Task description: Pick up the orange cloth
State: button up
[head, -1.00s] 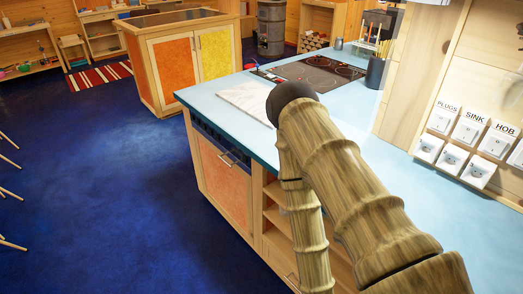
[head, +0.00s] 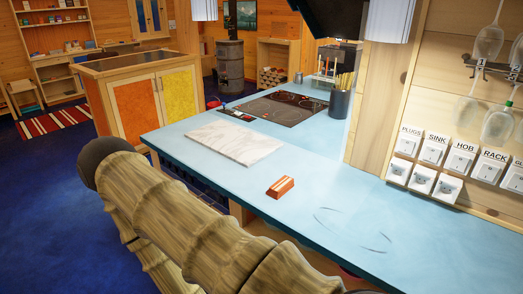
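A small orange block-like bundle with white stripes, which looks like the folded orange cloth (head: 280,187), lies on the light blue counter (head: 330,205) in the head view. It is in front of a white marble board, apart from it, and its top and near side are unobstructed. My arm, with wood-patterned links and a dark rounded joint, crosses the lower left of the view. My gripper is not in view, so its state and anything in it are hidden.
The marble board (head: 234,141), a black hob (head: 286,107) and a dark pot of utensils (head: 340,103) are farther back on the counter. Labelled wall switches (head: 462,158) and hanging glasses (head: 498,124) are at the right. The counter around the cloth is clear.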

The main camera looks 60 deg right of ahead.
aim_at(284, 184)
jog(key=z, duration=0.05)
jog(key=i, duration=2.75)
jog(key=z, duration=3.1)
